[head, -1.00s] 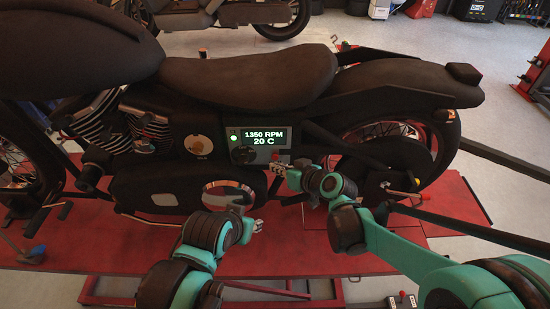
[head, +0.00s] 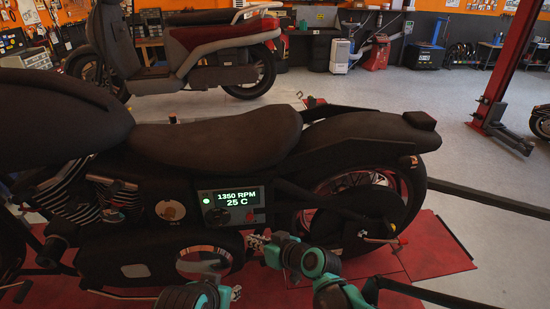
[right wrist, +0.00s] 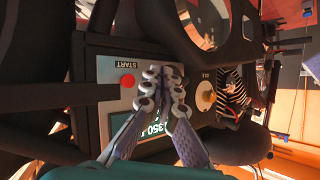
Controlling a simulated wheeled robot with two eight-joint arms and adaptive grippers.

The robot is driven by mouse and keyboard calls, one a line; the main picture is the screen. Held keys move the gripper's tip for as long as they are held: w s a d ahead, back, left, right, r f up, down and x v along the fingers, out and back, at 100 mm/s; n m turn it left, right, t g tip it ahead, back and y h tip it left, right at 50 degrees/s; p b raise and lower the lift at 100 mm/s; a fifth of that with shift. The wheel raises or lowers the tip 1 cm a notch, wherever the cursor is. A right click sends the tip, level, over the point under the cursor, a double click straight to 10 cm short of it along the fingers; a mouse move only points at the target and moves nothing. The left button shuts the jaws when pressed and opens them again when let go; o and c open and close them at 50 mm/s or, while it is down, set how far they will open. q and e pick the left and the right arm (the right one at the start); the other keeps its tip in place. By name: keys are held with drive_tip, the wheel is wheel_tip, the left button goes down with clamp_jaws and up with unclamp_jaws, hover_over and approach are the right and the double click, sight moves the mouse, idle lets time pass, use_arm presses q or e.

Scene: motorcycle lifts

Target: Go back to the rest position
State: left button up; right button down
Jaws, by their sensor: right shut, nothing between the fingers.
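The dark motorcycle (head: 215,140) stands on the red lift in the head view. Its control panel (head: 237,198) reads 1350 RPM and 25 C, with a lit green light. My right gripper (head: 257,241) is just below the panel's right end. In the right wrist view its fingers (right wrist: 163,88) are shut and empty in front of the panel, between the red START button (right wrist: 128,80) and a knob (right wrist: 206,97), partly covering the display. My left gripper (head: 236,293) is low in the head view near the chrome oval cover (head: 203,261); its fingers are too small to judge.
The red lift platform (head: 425,251) lies under the motorcycle. A grey and red scooter (head: 195,50) stands behind. A red post (head: 497,85) rises at the right. Grey floor (head: 390,115) is open behind the rear wheel.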

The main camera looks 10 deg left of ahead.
drive_tip(key=s+d+f+m+h+b, duration=0.2)
drive_tip(key=s+d+f+b, duration=0.3)
drive_tip(key=d, duration=0.5)
drive_tip(key=s+d+f+m+h+b, duration=0.3)
drive_tip(key=s+d+f+h+b, duration=0.1)
drive_tip(key=d+f+b, duration=0.5)
drive_tip(key=s+d+f+m+h+b, duration=0.3)
drive_tip(key=s+d+f+b, duration=0.3)
drive_tip(key=d, duration=0.6)
drive_tip(key=shift+d+f+h+b, duration=0.35)
drive_tip(key=shift+f+h+b, duration=0.15)
drive_tip(key=shift+f+b, duration=0.3)
